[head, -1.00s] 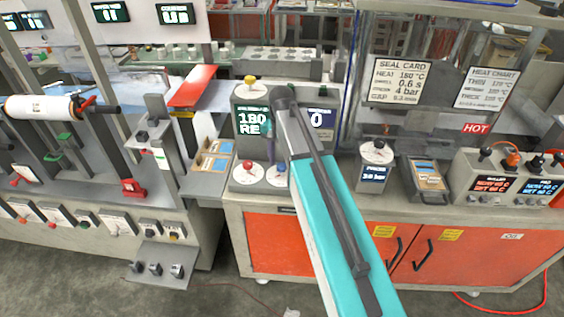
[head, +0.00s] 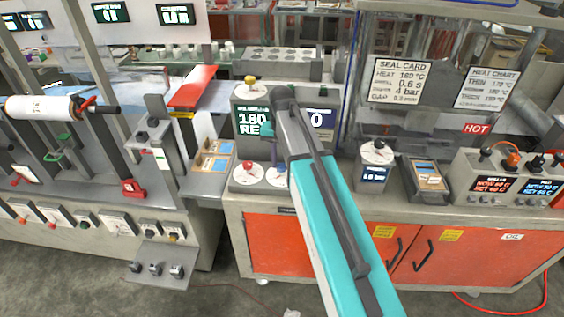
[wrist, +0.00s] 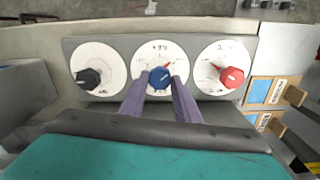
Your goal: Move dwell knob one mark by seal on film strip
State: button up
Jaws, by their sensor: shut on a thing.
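In the wrist view three round white dials sit in a row on a grey panel (wrist: 121,49). The middle dial has a blue knob (wrist: 161,78) with a red pointer. My gripper (wrist: 161,82) has its two purple-grey fingers shut on the blue knob, one on each side. A black knob (wrist: 88,78) is on the left dial and a red knob (wrist: 232,77) on the right dial. The dial lettering is too small to read. In the head view the red knob (head: 247,165) and blue knob (head: 281,168) show beside my arm, which hides the black knob.
A screen (head: 252,120) reading 180 stands behind the dials; my arm partly covers it and a blue screen (head: 321,119). A seal card (head: 399,80) lists 180 °C, 0.6 s and 4 bar. A black-topped knob (head: 379,147) and a sample tray (head: 428,178) are to the right.

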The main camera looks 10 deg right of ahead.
aim_at(281, 165)
jog(key=n, duration=0.5)
jog(key=shift+n, duration=2.2)
jog(key=o, duration=1)
jog(key=shift+o, duration=0.2)
jog(key=shift+r, duration=0.15)
notch_tip(281, 165, up, 14)
jog(key=p, duration=0.7)
jog(key=shift+f, duration=0.25)
